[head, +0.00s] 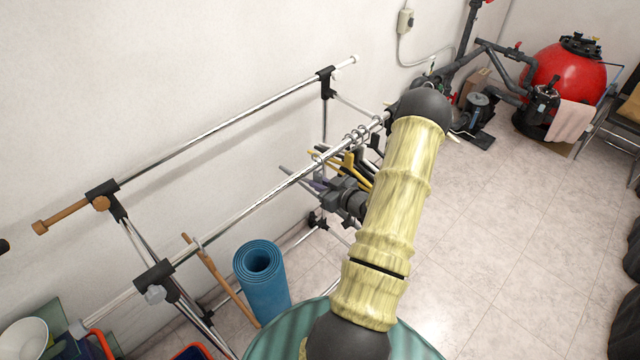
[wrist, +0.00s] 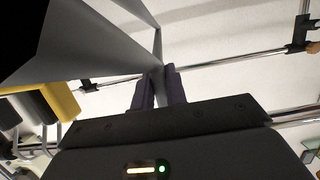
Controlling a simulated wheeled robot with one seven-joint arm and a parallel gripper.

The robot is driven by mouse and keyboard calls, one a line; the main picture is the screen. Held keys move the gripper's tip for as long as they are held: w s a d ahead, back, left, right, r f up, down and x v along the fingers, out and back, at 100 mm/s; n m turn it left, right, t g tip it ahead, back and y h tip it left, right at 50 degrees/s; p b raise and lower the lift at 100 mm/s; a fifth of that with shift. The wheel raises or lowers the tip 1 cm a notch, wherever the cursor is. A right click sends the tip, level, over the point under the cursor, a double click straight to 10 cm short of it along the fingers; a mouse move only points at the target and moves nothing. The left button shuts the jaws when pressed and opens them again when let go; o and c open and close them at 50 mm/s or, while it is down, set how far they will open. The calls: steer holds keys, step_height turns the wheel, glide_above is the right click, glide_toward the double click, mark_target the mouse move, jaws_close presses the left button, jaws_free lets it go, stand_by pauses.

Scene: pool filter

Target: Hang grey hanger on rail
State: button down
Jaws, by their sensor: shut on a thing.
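The grey hanger (wrist: 105,50) fills the upper left of the wrist view, close to the camera. My gripper (wrist: 160,88) is shut on a narrow part of it between two dark purple fingers. In the head view my gripper (head: 319,186) is beside and below the front rail (head: 250,209), a chrome bar running from lower left to upper right. A grey piece of the hanger (head: 291,175) shows next to the fingers. I cannot tell where the hanger's hook is or whether it touches the rail.
Several hangers, including yellow ones (head: 357,178), hang near the rail's far end, close to my gripper. A second rail (head: 230,126) runs along the wall. My arm covers part of the rack's right side.

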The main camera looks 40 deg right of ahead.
steer(key=shift+w+f, duration=0.1)
steer(key=shift+f, duration=0.1)
steer(key=shift+f+b, duration=0.35)
steer(key=shift+b, duration=0.2)
stand_by(0.4)
steer(key=c, duration=1.3)
jaws_free()
steer(key=shift+c, duration=0.2)
steer(key=shift+s, duration=0.25)
steer(key=b+v, duration=0.5)
steer(key=v, duration=1.1)
steer(key=shift+d+r, duration=0.1)
steer(key=shift+d, duration=0.05)
steer(key=shift+s+r, duration=0.2)
steer(key=shift+s, duration=0.4)
